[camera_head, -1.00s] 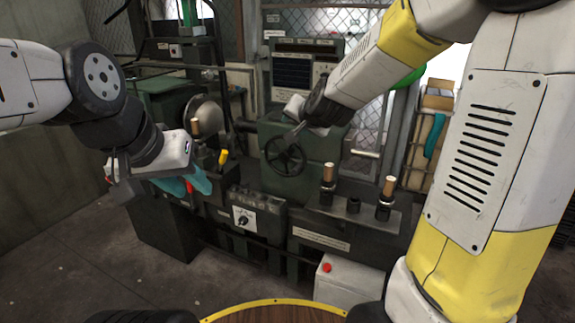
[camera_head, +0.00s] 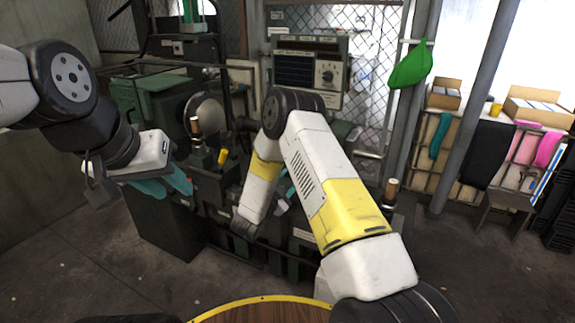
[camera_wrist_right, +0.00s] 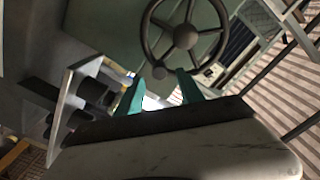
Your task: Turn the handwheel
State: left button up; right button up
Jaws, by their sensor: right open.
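The dark spoked handwheel (camera_wrist_right: 185,36) shows in the right wrist view, on the face of a green machine housing. A knob sits at its lower-left rim. My right gripper (camera_wrist_right: 162,92) is open, its two teal fingers apart just below the wheel's lower rim and knob. Nothing shows held between them; I cannot tell whether they touch the wheel. In the head view, my right arm covers the wheel, and my right gripper is mostly hidden behind that arm. My left gripper (camera_head: 168,184) hangs at the left, away from the wheel; its jaw opening is unclear.
A machine with a round metal disc (camera_head: 203,114) and a yellow-topped handle (camera_head: 222,156) stands beside my left gripper. A control box (camera_head: 310,72) stands behind. A wooden-handled post (camera_head: 391,190) rises right of my right arm. Open floor lies at the right.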

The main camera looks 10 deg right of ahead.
jog(key=x, duration=0.7)
jog(key=shift+w+d, duration=0.2)
jog(key=shift+w, duration=0.1)
grip_shut()
dwell(1.2)
